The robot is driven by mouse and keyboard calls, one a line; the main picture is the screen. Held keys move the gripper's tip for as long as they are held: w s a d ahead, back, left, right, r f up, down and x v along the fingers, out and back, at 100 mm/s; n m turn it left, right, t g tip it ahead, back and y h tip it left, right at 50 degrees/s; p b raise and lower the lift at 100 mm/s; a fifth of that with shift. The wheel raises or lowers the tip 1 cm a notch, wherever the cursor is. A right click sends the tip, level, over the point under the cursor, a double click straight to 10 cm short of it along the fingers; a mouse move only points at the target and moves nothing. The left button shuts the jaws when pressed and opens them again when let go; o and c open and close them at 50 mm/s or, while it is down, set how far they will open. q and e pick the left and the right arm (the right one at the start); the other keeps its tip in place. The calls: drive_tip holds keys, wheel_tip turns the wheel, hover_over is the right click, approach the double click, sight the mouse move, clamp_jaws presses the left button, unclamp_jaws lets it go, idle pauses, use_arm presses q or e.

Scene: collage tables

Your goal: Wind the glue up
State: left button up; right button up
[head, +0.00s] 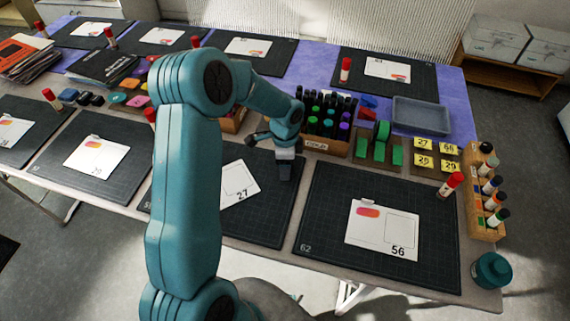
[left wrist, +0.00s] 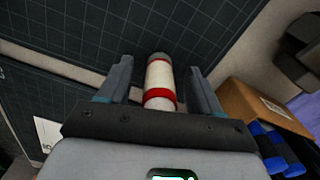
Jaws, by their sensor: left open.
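My left gripper (head: 285,172) points down over the dark mat (head: 262,222) with card 27 (head: 238,186), just right of the card. In the left wrist view its two fingers (left wrist: 162,70) are apart, with a glue stick (left wrist: 158,84) between them. The stick has a white body, red bands and a greyish end. A gap shows on each side, so the fingers do not grip it. In the head view this stick is hidden behind the gripper. Another red-capped glue stick (head: 451,184) stands on the right mat (head: 440,250). My right gripper is not in view.
A box of bottles (head: 340,146) and green blocks (head: 377,150) stand behind the gripper. A grey tray (head: 421,116), yellow number cards (head: 423,143), a wooden marker rack (head: 486,230) and a teal jar (head: 491,271) are to the right. Card 56 (head: 382,231) lies on the right mat.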

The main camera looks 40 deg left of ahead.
use_arm(q)
drive_tip(key=n+b, duration=0.1)
drive_tip(key=n, duration=0.2)
drive_tip(key=n+b, duration=0.2)
drive_tip(key=n, duration=0.1)
drive_tip(key=n+b, duration=0.2)
drive_tip(key=n, duration=0.1)
drive_tip(key=shift+f+n, duration=0.3)
drive_tip(key=shift+f, duration=0.05)
drive_tip(key=n+b, duration=0.1)
drive_tip(key=n, duration=0.1)
drive_tip(key=shift+r+n, duration=0.15)
drive_tip(key=shift+n, duration=0.25)
drive_tip(key=shift+r+n, duration=0.15)
drive_tip(key=shift+n, duration=0.15)
